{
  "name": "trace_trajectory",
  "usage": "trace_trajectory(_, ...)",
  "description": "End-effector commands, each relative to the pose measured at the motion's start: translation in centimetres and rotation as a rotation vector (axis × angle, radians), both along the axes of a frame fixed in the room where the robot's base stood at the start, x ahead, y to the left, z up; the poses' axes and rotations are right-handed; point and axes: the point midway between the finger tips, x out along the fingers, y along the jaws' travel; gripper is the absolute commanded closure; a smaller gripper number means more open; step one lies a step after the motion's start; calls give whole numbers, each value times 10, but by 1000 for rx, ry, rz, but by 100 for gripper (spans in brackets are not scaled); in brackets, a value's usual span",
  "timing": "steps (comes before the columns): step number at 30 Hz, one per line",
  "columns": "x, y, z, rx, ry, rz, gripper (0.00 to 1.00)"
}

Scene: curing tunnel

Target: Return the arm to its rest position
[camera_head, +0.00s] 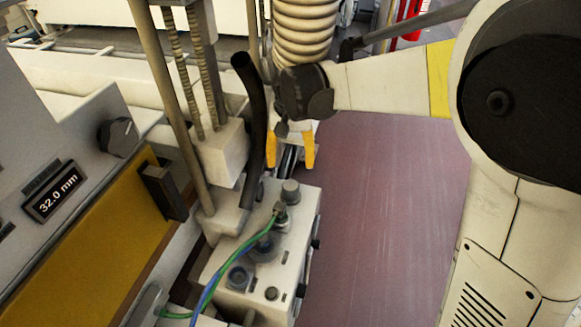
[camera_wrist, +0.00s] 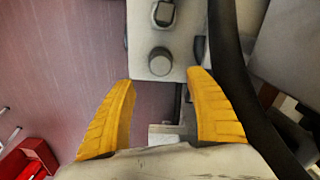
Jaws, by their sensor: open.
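My gripper (camera_head: 291,152) has yellow fingers and is at the end of my arm, in the upper middle of the head view. It hangs just behind the grey-white control box (camera_head: 262,215). In the wrist view my gripper (camera_wrist: 160,100) has its two yellow fingers spread apart with nothing between them. The same box (camera_wrist: 150,37) shows beyond the fingertips, with a round knob (camera_wrist: 160,61) near its edge. A black hose (camera_wrist: 228,70) runs close beside the right finger; whether they touch I cannot tell. The arm reaches in from the right of the head view.
The black hose (camera_head: 252,120) stands left of my gripper, near a metal post (camera_head: 165,90) and threaded rods. A ribbed duct (camera_head: 304,30) is behind. A panel reading 32.0 mm (camera_head: 57,194) is at left. The reddish floor (camera_head: 385,210) right of the box is clear.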

Motion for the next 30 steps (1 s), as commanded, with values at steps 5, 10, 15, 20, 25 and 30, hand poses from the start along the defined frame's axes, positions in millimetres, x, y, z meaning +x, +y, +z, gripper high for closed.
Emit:
trace_trajectory(5,0,0,0,0,0,0,36)
trace_trajectory(10,0,0,0,0,0,0,36)
trace_trajectory(15,-2,-3,3,2,-8,1,36)
trace_trajectory(20,-17,-24,23,17,-65,6,36)
trace_trajectory(25,-56,-66,56,38,-203,23,36)
trace_trajectory(30,-102,-104,73,35,-355,44,36)
